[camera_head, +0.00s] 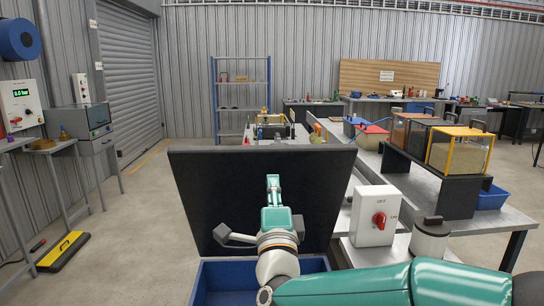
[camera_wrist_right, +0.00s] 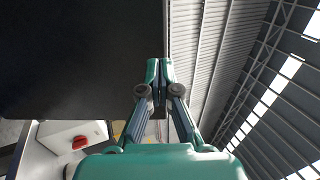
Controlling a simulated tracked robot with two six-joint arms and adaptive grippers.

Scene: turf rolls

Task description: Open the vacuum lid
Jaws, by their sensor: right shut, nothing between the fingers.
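A large black panel (camera_head: 215,195), which looks like the lid, stands raised and steeply tilted behind a blue bin-like box (camera_head: 215,280). It is wider at its top edge. My right gripper (camera_head: 273,181) is shut and empty, pointing up in front of the panel in the head view. In the wrist view the panel (camera_wrist_right: 75,50) fills the upper left, and the shut fingertips (camera_wrist_right: 160,64) lie at its edge. I cannot tell whether they touch it. No label shows on the panel. My left gripper is not in view.
A white switch box (camera_head: 373,215) with a red knob stands right of the panel. A dark bench (camera_head: 440,190) with clear-sided boxes is farther right. A gauge panel (camera_head: 20,105) and a grey box (camera_head: 82,122) are at left.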

